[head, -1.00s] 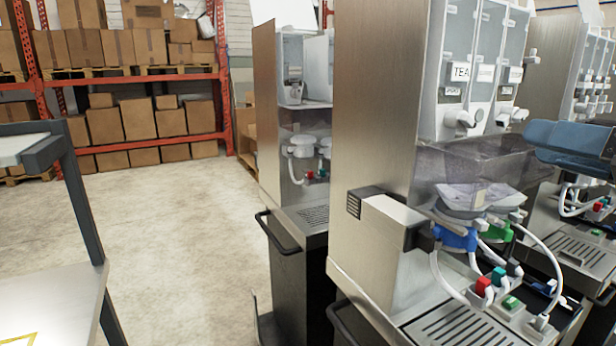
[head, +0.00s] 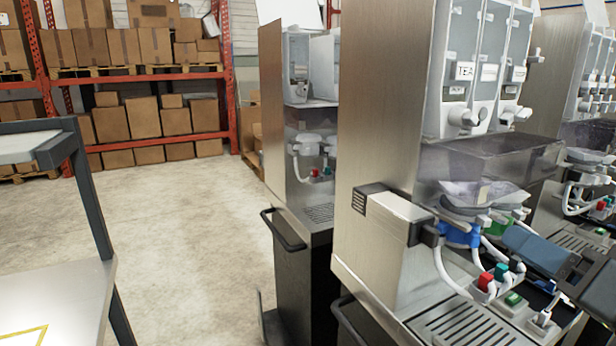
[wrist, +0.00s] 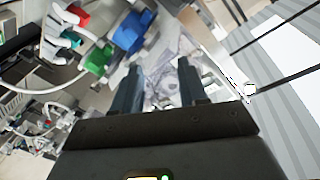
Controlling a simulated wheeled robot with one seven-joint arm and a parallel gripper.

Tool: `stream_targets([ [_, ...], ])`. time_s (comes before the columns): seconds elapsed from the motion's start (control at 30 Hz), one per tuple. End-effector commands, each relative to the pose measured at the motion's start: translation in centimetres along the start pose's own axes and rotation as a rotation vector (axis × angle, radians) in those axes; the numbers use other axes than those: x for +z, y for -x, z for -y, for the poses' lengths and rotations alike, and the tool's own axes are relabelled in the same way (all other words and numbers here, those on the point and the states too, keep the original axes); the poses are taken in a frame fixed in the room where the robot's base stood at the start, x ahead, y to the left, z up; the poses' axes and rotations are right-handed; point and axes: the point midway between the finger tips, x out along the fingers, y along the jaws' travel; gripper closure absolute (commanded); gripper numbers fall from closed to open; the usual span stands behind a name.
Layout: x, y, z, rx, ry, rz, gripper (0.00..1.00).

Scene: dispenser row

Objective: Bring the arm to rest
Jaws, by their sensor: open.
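My gripper shows in the wrist view (wrist: 158,75) with its two blue-grey fingers apart and nothing between them. Beyond the fingers are the clear bowls of a dispenser, with a blue valve (wrist: 129,33) and a green valve (wrist: 97,61) to the upper left. In the head view a blue-grey part of my arm (head: 537,250) is at the lower right, in front of the dispenser's right side.
The near dispenser (head: 385,130) has a drip tray (head: 465,328), red connector (head: 485,282) and white hoses close to my arm. A second dispenser (head: 300,190) stands behind left. A grey-framed table (head: 60,290) is at left. The floor between is clear; shelves with boxes stand behind.

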Motion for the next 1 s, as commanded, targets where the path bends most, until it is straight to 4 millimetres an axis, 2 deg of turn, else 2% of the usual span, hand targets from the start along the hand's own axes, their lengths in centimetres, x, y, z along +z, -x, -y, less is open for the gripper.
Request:
stream_targets([
  [0.03, 1.8, 0.5, -0.8, 0.027, -0.008, 0.002, 0.57],
  [0.1, 3.7, 1.2, -1.7, 0.063, -0.01, -0.005, 0.57],
  [0.27, 7.9, 3.4, -3.6, 0.143, 0.006, -0.016, 0.57],
  [0.5, 13.8, 8.0, -5.5, 0.253, 0.069, -0.013, 0.57],
  [0.8, 19.6, 15.3, -6.0, 0.349, 0.204, 0.017, 0.57],
  [1.0, 22.2, 20.6, -5.2, 0.378, 0.32, 0.052, 0.57],
])
